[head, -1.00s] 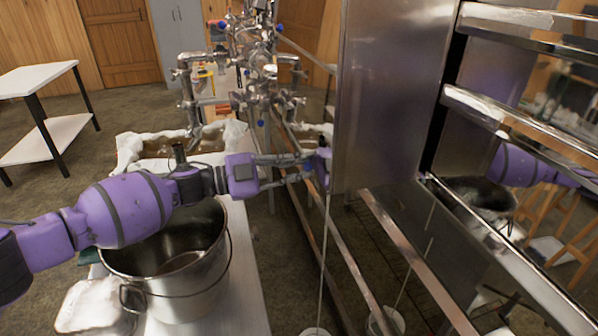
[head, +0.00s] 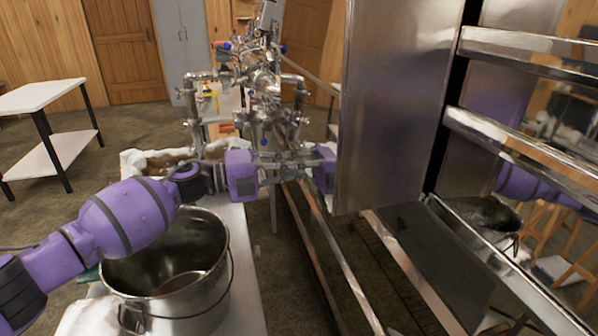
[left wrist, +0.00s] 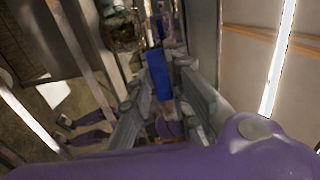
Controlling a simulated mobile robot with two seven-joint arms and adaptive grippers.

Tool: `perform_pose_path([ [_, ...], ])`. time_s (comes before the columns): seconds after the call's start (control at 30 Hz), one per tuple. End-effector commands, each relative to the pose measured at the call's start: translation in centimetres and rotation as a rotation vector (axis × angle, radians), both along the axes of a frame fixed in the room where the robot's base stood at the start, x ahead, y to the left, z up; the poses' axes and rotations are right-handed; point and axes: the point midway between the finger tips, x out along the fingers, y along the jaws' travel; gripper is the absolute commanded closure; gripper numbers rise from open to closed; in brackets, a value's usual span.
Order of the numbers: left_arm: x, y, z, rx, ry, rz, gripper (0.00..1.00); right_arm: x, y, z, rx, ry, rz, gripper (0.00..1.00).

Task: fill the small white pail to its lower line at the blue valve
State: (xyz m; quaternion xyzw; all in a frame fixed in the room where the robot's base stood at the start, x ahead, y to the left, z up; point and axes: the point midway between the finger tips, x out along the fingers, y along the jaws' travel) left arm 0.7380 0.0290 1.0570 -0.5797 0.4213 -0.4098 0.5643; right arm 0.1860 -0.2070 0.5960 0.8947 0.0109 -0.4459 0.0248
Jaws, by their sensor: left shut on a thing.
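My left gripper (head: 287,164) reaches in from the left to the edge of the tall steel panel, and its fingers are closed. In the left wrist view a blue valve handle (left wrist: 159,75) lies between the fingers of my left gripper (left wrist: 165,100), which is shut on it. In the head view the handle is hidden at the fingers. The small white pail and its lower line show in neither current view.
A large steel pot (head: 175,270) stands on a bench (head: 245,285) under my left forearm. Steel pipes and valves (head: 255,100) stand behind the gripper. The tall steel panel (head: 390,110) and shiny rails (head: 520,50) close off the right. A white side table (head: 35,98) stands far left.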

Motion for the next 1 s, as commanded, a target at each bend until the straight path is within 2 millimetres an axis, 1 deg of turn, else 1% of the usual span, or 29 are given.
perform_pose_path([
  [0.1,0.0,0.0,0.2,0.008,-0.026,0.001,1.0,-0.3,-0.1,-0.1,0.0,0.006,-0.002,0.74],
  [0.27,0.0,0.0,0.3,0.014,-0.042,0.001,1.0,-0.3,-0.1,-0.1,0.0,0.006,-0.002,0.74],
  [0.6,0.0,0.0,0.3,0.016,-0.045,0.001,1.0,0.4,0.1,0.1,0.0,-0.006,0.002,0.74],
  [0.63,0.0,0.0,0.3,0.016,-0.045,0.001,0.82,0.5,0.1,0.1,0.001,-0.008,0.002,0.74],
  [0.77,0.0,0.0,0.3,0.014,-0.044,0.001,0.65,0.8,0.1,0.2,0.002,-0.013,0.002,0.74],
  [1.0,0.0,0.0,0.3,0.014,-0.042,0.0,0.64,0.7,0.1,0.2,0.001,-0.012,0.002,0.74],
])
